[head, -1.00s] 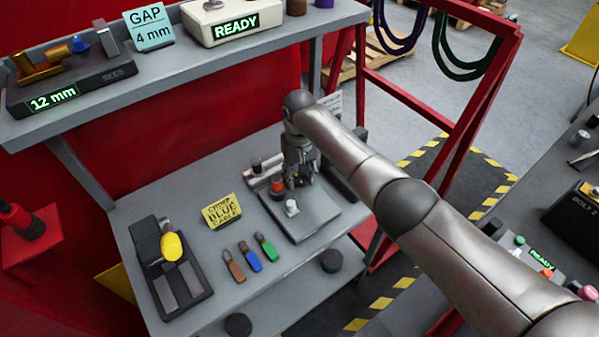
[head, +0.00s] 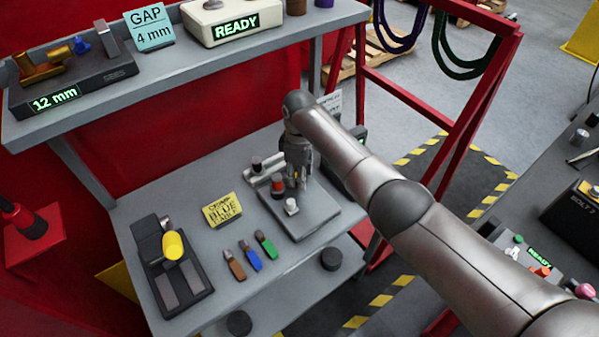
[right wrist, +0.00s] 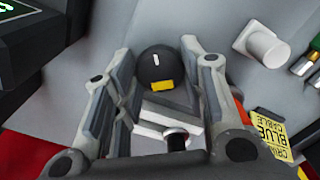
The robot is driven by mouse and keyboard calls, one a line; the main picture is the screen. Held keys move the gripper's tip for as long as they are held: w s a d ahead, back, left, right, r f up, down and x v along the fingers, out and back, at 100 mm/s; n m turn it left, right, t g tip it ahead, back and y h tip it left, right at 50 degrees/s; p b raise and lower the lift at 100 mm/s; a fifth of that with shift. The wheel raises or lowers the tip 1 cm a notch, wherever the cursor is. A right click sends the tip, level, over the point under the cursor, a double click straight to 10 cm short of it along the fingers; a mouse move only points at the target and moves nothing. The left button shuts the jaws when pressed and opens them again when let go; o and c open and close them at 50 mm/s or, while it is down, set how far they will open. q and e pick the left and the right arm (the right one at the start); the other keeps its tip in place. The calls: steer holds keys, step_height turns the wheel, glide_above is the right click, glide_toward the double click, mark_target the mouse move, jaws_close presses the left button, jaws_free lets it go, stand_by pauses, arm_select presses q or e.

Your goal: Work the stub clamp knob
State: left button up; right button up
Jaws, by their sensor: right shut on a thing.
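A dark round knob (right wrist: 157,62) with a white mark and a yellow block shows between the fingers of my right gripper (right wrist: 155,85) in the right wrist view. The gripper is shut on this knob. In the head view the right gripper (head: 297,184) points down over the back of a grey plate fixture (head: 318,215) on the bench, and its fingers hide the knob. A red knob (head: 277,184) and a white knob (head: 291,206) stand on the fixture to the left of and in front of the gripper. My left gripper is out of view.
A yellow sign (head: 222,211) reading BLUE, and brown (head: 236,271), blue (head: 254,262) and green (head: 268,249) pieces lie left of the fixture. A dark device with a yellow cylinder (head: 173,245) stands at the bench's left end. A shelf (head: 180,80) spans the back.

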steer(key=n, duration=0.4)
steer(key=shift+n, duration=2.6)
steer(key=shift+r, duration=0.1)
steer(key=o, duration=1)
step_height(320, 180, up, 12)
steer(key=shift+f, duration=0.1)
